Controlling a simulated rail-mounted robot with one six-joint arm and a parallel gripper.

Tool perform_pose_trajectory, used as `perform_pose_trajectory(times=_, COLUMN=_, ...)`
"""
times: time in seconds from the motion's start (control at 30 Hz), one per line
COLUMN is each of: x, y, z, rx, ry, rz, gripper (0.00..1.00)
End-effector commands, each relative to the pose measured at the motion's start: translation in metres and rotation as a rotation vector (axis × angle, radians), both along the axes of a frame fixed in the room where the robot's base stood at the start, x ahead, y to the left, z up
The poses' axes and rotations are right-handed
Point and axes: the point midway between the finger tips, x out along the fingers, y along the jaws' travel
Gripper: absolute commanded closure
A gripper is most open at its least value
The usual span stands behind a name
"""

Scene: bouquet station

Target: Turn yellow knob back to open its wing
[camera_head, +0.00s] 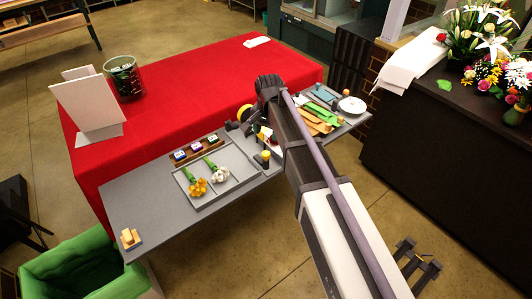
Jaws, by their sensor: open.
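A small post with a yellow top (265,157) stands on the grey worktop (135,210), near its middle. It may be the yellow knob, but it is too small to tell. My gripper (236,126) is to its upper left in the picture, above the worktop's back edge; it appears apart from the post. The fingers are small and partly hidden by my own wrist, with no held object visible. Which wing belongs to the knob is unclear.
A tray (201,201) holds yellow flowers (197,187) and white flowers (218,172). A rack (195,150) with several small blocks stands behind it. Wooden strips (315,120) and a white dish (352,105) lie right of my arm. A red-covered table (195,90) stands behind.

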Motion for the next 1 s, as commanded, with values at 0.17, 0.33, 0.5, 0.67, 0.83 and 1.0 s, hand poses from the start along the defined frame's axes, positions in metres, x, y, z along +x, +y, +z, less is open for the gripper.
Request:
perform_pose_trajectory(times=0.17, x=0.0, y=0.0, z=-0.035, rx=0.0, ry=0.0, rz=0.001, gripper=0.41)
perform_pose_trajectory(times=0.33, x=0.001, y=0.002, z=-0.077, rx=0.0, ry=0.0, rz=0.002, gripper=0.41)
perform_pose_trajectory(times=0.5, x=0.002, y=0.002, z=-0.105, rx=0.0, ry=0.0, rz=0.002, gripper=0.41)
perform_pose_trajectory(times=0.67, x=0.002, y=0.003, z=-0.107, rx=0.0, ry=0.0, rz=0.002, gripper=0.41)
perform_pose_trajectory(times=0.83, x=0.002, y=0.003, z=-0.105, rx=0.0, ry=0.0, rz=0.002, gripper=0.42)
perform_pose_trajectory(times=1.0, x=0.002, y=0.003, z=-0.105, rx=0.0, ry=0.0, rz=0.002, gripper=0.58)
